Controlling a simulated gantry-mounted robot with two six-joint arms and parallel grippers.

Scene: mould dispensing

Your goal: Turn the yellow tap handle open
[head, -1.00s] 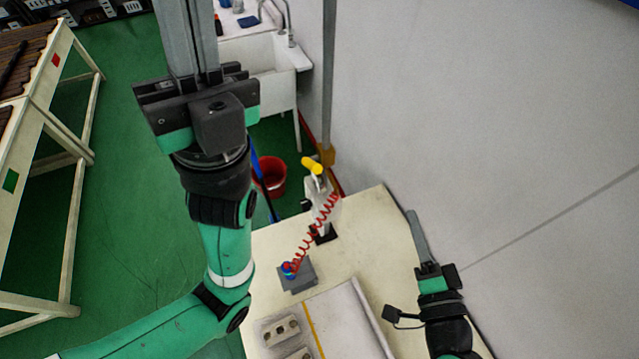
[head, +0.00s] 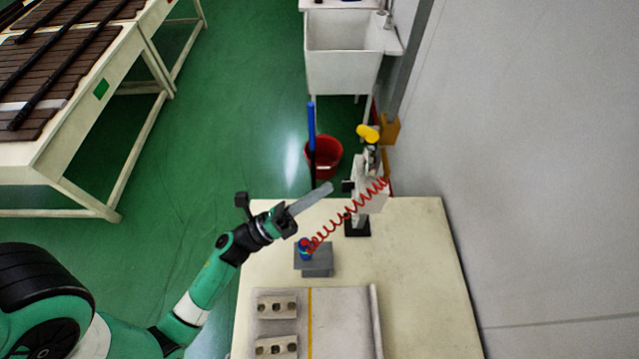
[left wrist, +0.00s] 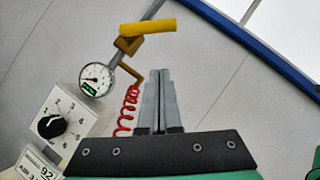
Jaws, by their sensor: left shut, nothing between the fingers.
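The yellow tap handle (head: 368,134) shows in the head view at the top of the dispenser (head: 366,196), at the table's far edge. In the left wrist view the yellow handle (left wrist: 148,27) lies nearly level above a round gauge (left wrist: 96,79). My left gripper (head: 328,188) is in front of the dispenser, to the left of and nearer than the handle. In the left wrist view my left gripper (left wrist: 160,74) is shut and empty, with its fingertips pointing up below the handle, apart from it. My right gripper is not in view.
A red coiled hose (head: 345,220) runs from the dispenser to a grey block (head: 314,262) on the cream table (head: 420,260). Pale moulds (head: 277,305) lie at the front. A control box with a knob (left wrist: 50,125) is at the left wrist view's left. A wall bounds the right.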

